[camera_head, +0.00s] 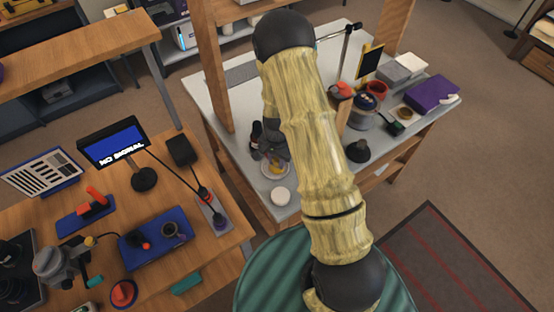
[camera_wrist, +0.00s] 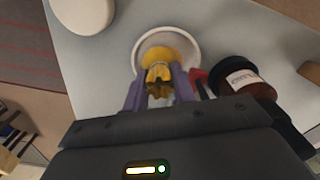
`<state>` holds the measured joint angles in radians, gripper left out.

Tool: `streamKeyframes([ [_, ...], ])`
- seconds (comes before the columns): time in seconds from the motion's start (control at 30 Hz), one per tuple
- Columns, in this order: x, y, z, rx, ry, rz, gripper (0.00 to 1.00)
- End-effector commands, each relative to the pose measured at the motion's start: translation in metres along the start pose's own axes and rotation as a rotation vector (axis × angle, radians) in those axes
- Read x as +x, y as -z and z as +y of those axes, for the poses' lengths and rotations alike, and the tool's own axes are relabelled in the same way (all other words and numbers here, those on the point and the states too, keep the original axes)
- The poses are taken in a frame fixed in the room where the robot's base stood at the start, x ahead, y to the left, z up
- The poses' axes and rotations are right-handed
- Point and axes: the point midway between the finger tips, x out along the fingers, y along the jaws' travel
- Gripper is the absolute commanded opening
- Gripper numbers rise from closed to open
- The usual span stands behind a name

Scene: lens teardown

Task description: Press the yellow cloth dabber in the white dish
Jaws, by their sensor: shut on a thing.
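The yellow cloth dabber (camera_wrist: 160,66) is between the purple fingertips of my gripper (camera_wrist: 160,88) in the wrist view, and my gripper is shut on it. The white dish (camera_wrist: 192,41) is right at the dabber, with its round rim showing around and beyond the yellow cloth. I cannot tell from this angle how firmly the cloth touches the dish floor. In the head view the dish (camera_head: 265,169) sits on the pale worktop, with my gripper (camera_head: 276,158) over it. My arm hides part of the worktop there.
A dark-capped bottle with a white label (camera_wrist: 243,84) stands close to the right of the dish in the wrist view. A red item (camera_wrist: 198,76) lies between them. A round white lid or puck (camera_head: 280,196) is near the worktop's front edge. Jars and a purple box (camera_head: 432,93) stand farther right.

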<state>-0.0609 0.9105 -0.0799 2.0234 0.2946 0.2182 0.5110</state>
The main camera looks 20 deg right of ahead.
Motion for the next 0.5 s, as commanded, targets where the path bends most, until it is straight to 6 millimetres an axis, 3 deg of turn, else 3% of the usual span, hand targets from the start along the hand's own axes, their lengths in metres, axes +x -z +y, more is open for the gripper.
streamKeyframes([
  [0.5, 0.0054, 0.0015, 0.0013, 0.004, 0.000, 0.000, 0.08],
])
